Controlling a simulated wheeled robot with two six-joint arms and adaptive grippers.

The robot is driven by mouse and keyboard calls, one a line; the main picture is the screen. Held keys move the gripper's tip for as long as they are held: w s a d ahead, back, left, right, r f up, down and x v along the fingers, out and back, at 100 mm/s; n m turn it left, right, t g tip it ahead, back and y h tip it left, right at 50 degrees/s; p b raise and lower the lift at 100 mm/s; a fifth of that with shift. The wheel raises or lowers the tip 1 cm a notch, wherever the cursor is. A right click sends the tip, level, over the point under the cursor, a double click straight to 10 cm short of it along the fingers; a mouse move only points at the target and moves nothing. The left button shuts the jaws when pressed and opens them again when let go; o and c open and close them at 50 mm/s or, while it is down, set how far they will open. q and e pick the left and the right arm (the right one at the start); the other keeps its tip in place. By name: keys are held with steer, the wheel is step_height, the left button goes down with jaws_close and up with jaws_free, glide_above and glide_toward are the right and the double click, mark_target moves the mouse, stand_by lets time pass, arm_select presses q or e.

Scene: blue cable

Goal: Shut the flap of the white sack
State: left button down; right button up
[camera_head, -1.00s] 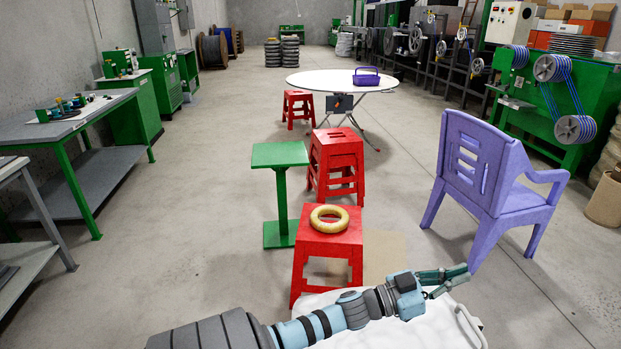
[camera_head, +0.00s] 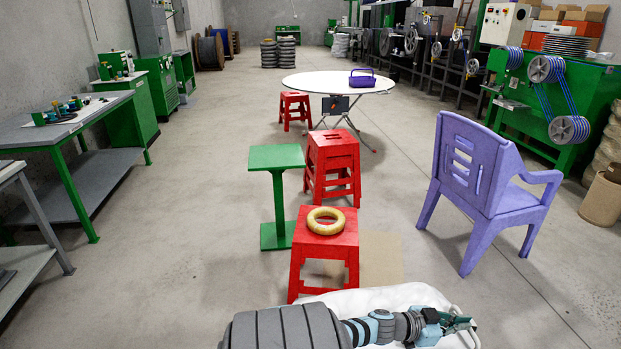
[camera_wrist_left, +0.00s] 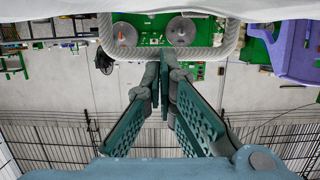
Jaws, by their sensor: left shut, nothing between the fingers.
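The white sack (camera_head: 385,298) lies at the bottom of the head view, partly hidden behind my left arm. A pale loop or rim sticks out at its right end (camera_head: 470,338). In the left wrist view, the white sack (camera_wrist_left: 60,22) fills the top edge, and the pale rounded loop (camera_wrist_left: 172,57) hangs below it. My left gripper (camera_head: 468,322) is shut and empty at the sack's right end. In the wrist view its fingertips (camera_wrist_left: 167,70) are close together just by the loop's lower edge; I cannot tell whether they touch it. The right gripper is out of view.
A red stool (camera_head: 325,250) with a yellow ring (camera_head: 326,228) stands just beyond the sack. A purple chair (camera_head: 470,180) stands to the right.

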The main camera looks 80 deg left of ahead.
arm_select(q)
steer(key=shift+r, duration=0.1)
stand_by(0.5)
steer(key=shift+d+r+p, duration=0.1)
steer(key=shift+r+p, duration=0.15)
steer(key=shift+p, duration=0.1)
steer(key=r+p+v, duration=0.1)
steer(key=p+v, duration=0.6)
steer(key=v, duration=0.5)
steer(key=shift+s+r, duration=0.15)
steer(key=shift+r, duration=0.3)
